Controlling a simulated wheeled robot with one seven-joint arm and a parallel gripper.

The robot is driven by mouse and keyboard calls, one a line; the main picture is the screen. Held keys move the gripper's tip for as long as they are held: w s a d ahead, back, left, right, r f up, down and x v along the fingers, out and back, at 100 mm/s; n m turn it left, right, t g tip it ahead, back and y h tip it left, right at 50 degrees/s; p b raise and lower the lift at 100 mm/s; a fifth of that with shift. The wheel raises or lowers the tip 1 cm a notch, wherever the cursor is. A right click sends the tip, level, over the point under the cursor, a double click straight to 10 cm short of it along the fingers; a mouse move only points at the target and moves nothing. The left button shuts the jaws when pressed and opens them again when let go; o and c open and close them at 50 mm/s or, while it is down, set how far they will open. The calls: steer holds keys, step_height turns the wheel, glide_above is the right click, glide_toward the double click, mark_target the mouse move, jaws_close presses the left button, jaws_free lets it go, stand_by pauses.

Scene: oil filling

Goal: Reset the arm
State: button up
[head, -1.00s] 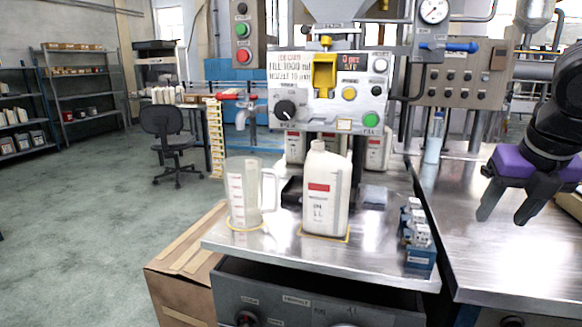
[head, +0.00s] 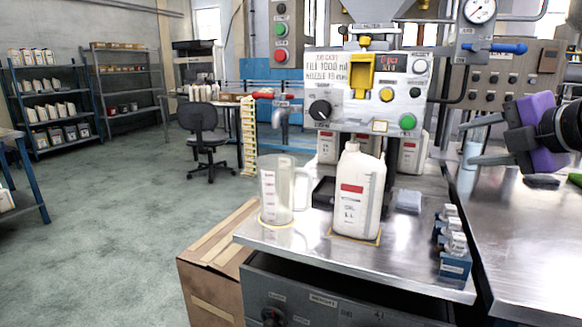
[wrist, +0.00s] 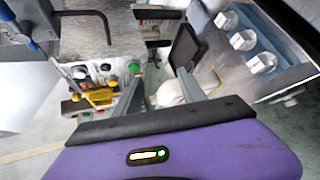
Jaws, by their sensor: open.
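My gripper (head: 468,142) is at the right of the head view, above the right-hand metal table. Its two grey fingers are spread apart, point left and hold nothing. In the wrist view my gripper (wrist: 160,92) shows its purple body and two fingers with a gap between them. The oil bottle (head: 358,195), white with a red label, stands upright on the metal bench (head: 300,252). The clear measuring jug (head: 274,190) stands upright to its left. Both are apart from my gripper.
The filling machine's panel (head: 365,90) with knob and buttons rises behind the bottle. A blue rack of small white-capped items (head: 453,245) sits at the bench's right edge. A cardboard box (head: 215,262) is at the lower left. The floor at left is largely open.

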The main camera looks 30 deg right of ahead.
steer(key=w+a+r+m+t, duration=0.3)
steer(key=a+r+m+t, duration=0.2)
steer(key=m+t, duration=0.45)
steer(key=s+a+f+m+g+h, duration=0.1)
steer(key=s+a+f+m+h, duration=0.25)
steer(key=f+m, duration=0.35)
steer(key=s+a+f+m+g+h, duration=0.15)
steer(key=a+f+m, duration=0.25)
steer(key=f, duration=0.5)
steer(key=s+a+f+m+h, duration=0.3)
steer(key=s+a+f+m, duration=0.1)
steer(key=f+m, duration=0.25)
steer(key=s+a+f+n+g+y, duration=0.3)
steer(key=s+a+f+n+y, duration=0.25)
steer(key=s+a+f, duration=0.45)
steer(key=s+a+f+n+g+y, duration=0.2)
steer(key=s+a+f+n+y, duration=0.35)
steer(key=s+f, duration=0.65)
step_height(320, 180, up, 22)
steer(key=a+m+p, duration=0.1)
steer(key=p, duration=1.9)
steer(key=shift+s+a+f+m, duration=0.2)
steer(key=shift+a+m, duration=0.15)
steer(key=shift+m, duration=0.05)
